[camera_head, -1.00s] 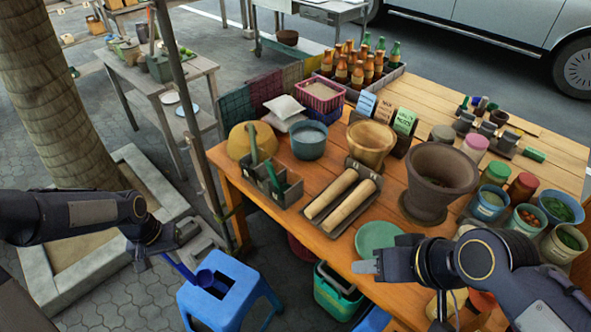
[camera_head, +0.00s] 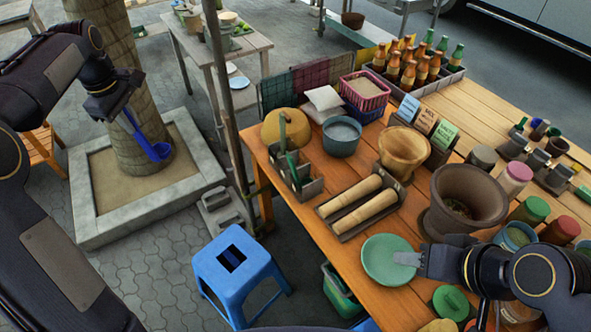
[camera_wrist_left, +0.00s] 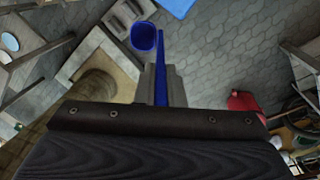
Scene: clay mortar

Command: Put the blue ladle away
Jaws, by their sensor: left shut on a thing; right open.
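The blue ladle (camera_head: 158,150) is held in my left gripper (camera_head: 122,112) at the upper left. It hangs tilted, bowl lower right, in front of the tree trunk in the head view. In the left wrist view, its handle (camera_wrist_left: 161,65) runs up between the jaws and its bowl (camera_wrist_left: 143,37) is at the top. A grey divided utensil holder (camera_head: 312,187) with green-handled tools stands at the table's left edge, well right of the ladle. My right gripper (camera_head: 405,258) is open and empty by the green plate (camera_head: 382,272).
A blue stool (camera_head: 240,272) stands on the paving left of the wooden table (camera_head: 305,228). Rolling pins (camera_head: 355,205), a mortar (camera_head: 465,195), bowls, jars and bottles crowd the table. A thin post (camera_head: 232,120) rises between the tree planter and the table.

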